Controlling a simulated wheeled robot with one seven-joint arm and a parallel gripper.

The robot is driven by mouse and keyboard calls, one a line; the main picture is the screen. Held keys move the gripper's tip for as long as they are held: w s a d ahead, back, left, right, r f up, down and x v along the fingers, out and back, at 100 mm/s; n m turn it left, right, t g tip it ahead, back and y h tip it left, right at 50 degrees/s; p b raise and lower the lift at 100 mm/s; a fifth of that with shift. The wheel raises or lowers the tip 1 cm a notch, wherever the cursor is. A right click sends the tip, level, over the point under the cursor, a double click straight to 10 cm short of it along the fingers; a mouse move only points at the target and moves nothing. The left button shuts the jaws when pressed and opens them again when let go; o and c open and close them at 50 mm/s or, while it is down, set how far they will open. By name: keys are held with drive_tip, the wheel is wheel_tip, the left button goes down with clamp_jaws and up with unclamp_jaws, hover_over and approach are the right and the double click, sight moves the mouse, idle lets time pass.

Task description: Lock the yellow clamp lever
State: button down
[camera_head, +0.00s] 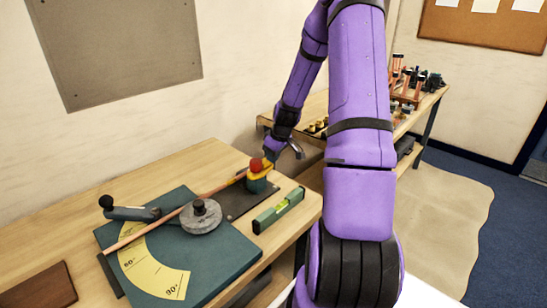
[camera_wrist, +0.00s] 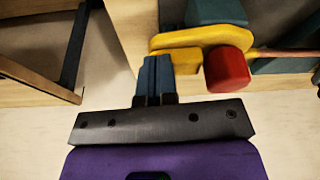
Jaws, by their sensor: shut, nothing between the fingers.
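The yellow clamp lever (camera_head: 262,172) sits on a teal clamp block (camera_head: 257,185) at the right end of the bending rig, with a red knob (camera_head: 256,164) on it. In the wrist view the lever (camera_wrist: 188,38) runs sideways across the fingertips, and the red knob (camera_wrist: 228,69) is to their right. My gripper (camera_head: 271,157) is at the lever's far side. Its blue fingers (camera_wrist: 155,60) are together and empty, with the tips at the lever's left part. I cannot tell whether they touch it. A copper tube (camera_head: 165,218) runs into the clamp.
The bending rig has a teal base (camera_head: 225,262), a yellow angle scale (camera_head: 150,272), a grey round former (camera_head: 201,217) and a black-knobbed handle (camera_head: 130,212). A green level (camera_head: 278,211) lies right of the clamp. A second bench with copper fittings (camera_head: 405,85) stands behind.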

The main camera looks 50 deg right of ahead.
drive_tip(key=w+n+y, duration=0.1)
drive_tip(key=w+n, duration=0.1)
drive_tip(key=n, duration=0.1)
drive_tip(key=shift+w+n, duration=0.2)
drive_tip(key=shift+n, duration=0.2)
drive_tip(key=w+n, duration=0.1)
drive_tip(key=n, duration=0.1)
drive_tip(key=w+a+n+g+y, duration=0.1)
drive_tip(key=w+n, duration=0.1)
drive_tip(key=n, duration=0.1)
drive_tip(key=w+a+n+g, duration=0.1)
drive_tip(key=n, duration=0.2)
drive_tip(key=shift+w+a+f+y, duration=0.1)
drive_tip(key=shift+w+a+y, duration=0.05)
drive_tip(key=shift+y, duration=0.15)
drive_tip(key=n, duration=0.1)
drive_tip(key=w+a+n+g, duration=0.1)
drive_tip(key=n, duration=0.1)
drive_tip(key=shift+a, duration=0.45)
drive_tip(key=shift+w+a, duration=0.1)
drive_tip(key=shift+a, duration=0.1)
